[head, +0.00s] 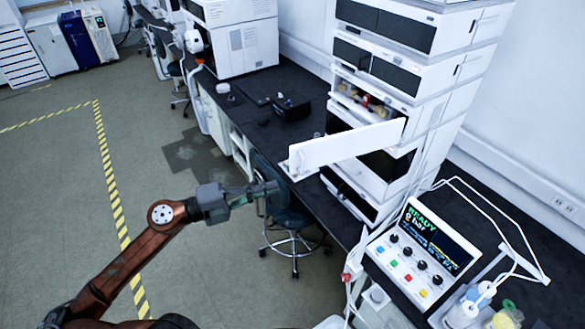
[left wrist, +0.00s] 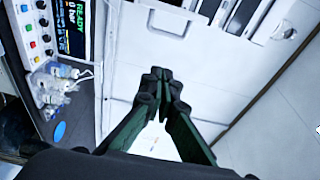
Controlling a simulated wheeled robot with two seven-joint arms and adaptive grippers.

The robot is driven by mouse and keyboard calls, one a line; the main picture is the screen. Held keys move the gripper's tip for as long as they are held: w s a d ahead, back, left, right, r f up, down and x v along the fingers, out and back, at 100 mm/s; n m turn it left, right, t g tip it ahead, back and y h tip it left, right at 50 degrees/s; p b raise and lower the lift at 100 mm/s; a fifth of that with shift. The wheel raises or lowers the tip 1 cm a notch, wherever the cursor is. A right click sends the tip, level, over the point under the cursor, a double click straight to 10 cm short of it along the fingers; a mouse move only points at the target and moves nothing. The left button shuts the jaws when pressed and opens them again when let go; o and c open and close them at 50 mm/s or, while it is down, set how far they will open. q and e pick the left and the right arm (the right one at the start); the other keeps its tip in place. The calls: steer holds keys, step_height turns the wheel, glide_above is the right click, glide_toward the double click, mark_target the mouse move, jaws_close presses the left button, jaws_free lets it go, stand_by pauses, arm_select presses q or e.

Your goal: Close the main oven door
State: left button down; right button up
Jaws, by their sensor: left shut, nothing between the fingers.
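The main oven door (head: 345,147) is a white panel on the instrument stack. In the head view it stands swung open, sticking out to the left over the bench. The dark oven opening (head: 390,163) shows partly behind it. My left gripper (head: 272,187) is shut and empty, left of and below the door's free end in the picture, apparently apart from it. In the left wrist view the shut fingertips (left wrist: 160,78) point towards a large white surface; whether that is the door I cannot tell. My right gripper is not in view.
A control box (head: 422,250) with a lit screen and coloured buttons stands on the dark bench at right, near small bottles (head: 465,310). A stool (head: 290,222) stands by the bench, close to my left gripper. Open floor lies to the left.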

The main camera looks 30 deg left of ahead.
mark_target(291, 168)
arm_select(q)
steer(key=w, duration=0.3)
steer(key=w+d+p, duration=0.1)
steer(key=w, duration=0.2)
steer(key=w+p, duration=0.1)
steer(key=w, duration=0.2)
steer(key=shift+w+d, duration=0.1)
steer(key=shift+d, duration=0.1)
steer(key=shift+w+a+f, duration=0.1)
steer(key=shift+w+a, duration=0.2)
steer(key=shift+a, duration=0.15)
stand_by(0.4)
